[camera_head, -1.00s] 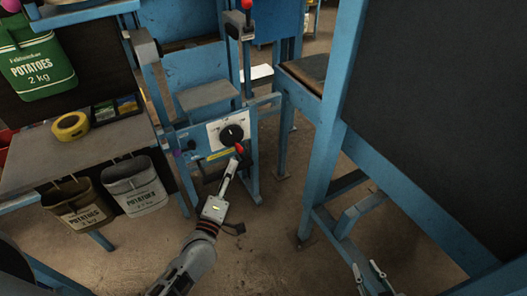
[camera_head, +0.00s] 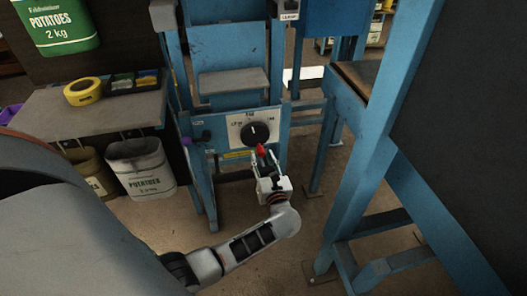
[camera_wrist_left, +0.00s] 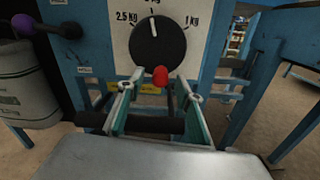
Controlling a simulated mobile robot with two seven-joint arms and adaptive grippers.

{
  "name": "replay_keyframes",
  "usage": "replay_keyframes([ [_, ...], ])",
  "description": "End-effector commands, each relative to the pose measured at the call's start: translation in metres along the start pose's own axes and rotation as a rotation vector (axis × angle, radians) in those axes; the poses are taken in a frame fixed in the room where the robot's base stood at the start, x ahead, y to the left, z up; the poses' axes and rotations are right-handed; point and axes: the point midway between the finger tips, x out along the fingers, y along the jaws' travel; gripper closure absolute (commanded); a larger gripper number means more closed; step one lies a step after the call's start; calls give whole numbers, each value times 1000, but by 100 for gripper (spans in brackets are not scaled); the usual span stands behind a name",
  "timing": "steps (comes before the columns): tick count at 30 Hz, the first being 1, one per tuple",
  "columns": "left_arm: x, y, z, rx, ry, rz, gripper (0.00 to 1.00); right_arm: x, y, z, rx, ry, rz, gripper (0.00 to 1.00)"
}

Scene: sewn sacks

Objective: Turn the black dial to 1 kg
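The black dial (camera_head: 255,133) sits on a white plate on the front of the blue machine. In the left wrist view the black dial (camera_wrist_left: 157,46) shows larger, its white mark pointing nearly straight up to the partly cut-off top label. The 1 kg label (camera_wrist_left: 191,20) is at upper right, 2.5 kg (camera_wrist_left: 127,16) at upper left. My left gripper (camera_head: 265,162) is just below the dial; its parted fingers (camera_wrist_left: 159,93) show in the left wrist view. A red knob (camera_wrist_left: 160,75) appears between the fingertips, below the dial; contact cannot be told. My right gripper is out of view.
A table with yellow tape (camera_head: 82,92) and hanging sacks (camera_head: 140,168) stands at the left. A blue frame with a dark panel (camera_head: 470,110) stands close at the right. A dark peg with a purple end (camera_wrist_left: 22,24) juts out left of the dial.

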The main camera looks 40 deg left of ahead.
Motion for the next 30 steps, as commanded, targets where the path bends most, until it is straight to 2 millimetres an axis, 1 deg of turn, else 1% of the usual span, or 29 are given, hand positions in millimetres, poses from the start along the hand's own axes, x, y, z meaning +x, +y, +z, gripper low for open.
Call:
replay_keyframes([
  [1,8,0,-1,3,-1,1,64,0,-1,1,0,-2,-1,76],
  [3,18,0,-1,5,-1,0,64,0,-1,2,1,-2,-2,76],
  [9,36,0,-2,5,0,-1,64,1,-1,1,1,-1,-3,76],
  [19,40,0,-2,4,1,-2,64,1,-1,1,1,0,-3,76],
  [20,39,0,-2,4,1,-2,72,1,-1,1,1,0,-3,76],
  [21,39,0,-2,4,1,-2,83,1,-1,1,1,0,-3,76],
  [23,39,0,-2,5,1,-2,98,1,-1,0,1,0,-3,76],
  [24,39,0,-2,4,1,-2,100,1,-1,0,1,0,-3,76],
  [30,39,0,-2,8,1,-1,100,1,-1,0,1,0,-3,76],
])
